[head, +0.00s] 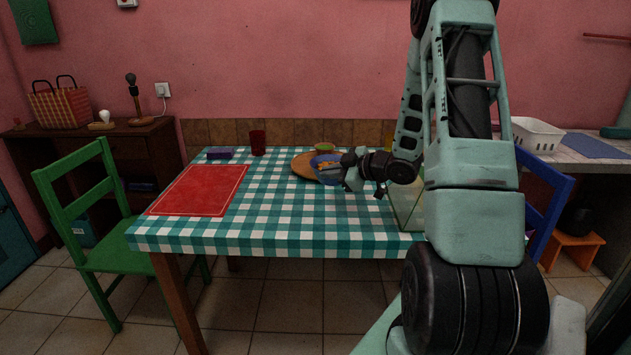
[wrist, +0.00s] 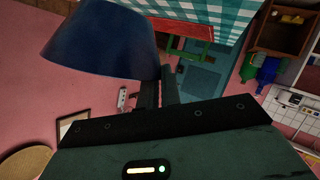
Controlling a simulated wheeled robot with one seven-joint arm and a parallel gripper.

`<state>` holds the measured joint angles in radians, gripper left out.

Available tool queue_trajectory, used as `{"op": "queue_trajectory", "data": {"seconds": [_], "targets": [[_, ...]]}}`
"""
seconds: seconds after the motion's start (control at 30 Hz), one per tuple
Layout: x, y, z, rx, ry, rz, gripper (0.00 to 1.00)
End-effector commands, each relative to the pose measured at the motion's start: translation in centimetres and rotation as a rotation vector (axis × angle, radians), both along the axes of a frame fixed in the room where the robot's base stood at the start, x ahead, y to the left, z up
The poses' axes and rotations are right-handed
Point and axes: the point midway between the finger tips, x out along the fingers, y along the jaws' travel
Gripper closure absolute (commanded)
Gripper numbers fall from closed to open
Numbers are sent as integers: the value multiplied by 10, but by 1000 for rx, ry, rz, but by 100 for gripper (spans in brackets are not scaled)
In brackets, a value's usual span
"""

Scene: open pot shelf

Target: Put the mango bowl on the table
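The mango bowl is a blue bowl (head: 326,176) with orange pieces showing in it, at the middle of the head view. In the wrist view its dark blue outside (wrist: 98,40) fills the upper left. My gripper (head: 350,172) is at the bowl's right side. In the wrist view my two fingers (wrist: 160,86) are close together at the bowl's rim, and they appear shut on it. The bowl is over the table (head: 275,225), by the round wooden board (head: 301,166). I cannot tell whether it touches the board or the cloth.
A red mat (head: 200,190) lies on the table's left. A dark red cup (head: 258,143), a purple block (head: 220,153) and a green bowl (head: 324,147) stand towards the back. A clear container (head: 408,212) is under my forearm. The checked cloth's front middle is clear.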

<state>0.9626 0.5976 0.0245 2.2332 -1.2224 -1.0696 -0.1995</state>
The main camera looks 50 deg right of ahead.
Motion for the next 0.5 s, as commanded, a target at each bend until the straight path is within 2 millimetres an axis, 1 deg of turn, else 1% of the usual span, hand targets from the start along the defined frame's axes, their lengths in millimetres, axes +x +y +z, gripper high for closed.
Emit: {"op": "queue_trajectory", "data": {"seconds": [0.23,0.3,0.43,0.5], "targets": [[0,0,-41,4,2,-2,100],[0,-1,-50,3,1,-3,100],[0,-1,-59,1,-1,-1,100],[0,0,-69,3,0,-1,100]]}}
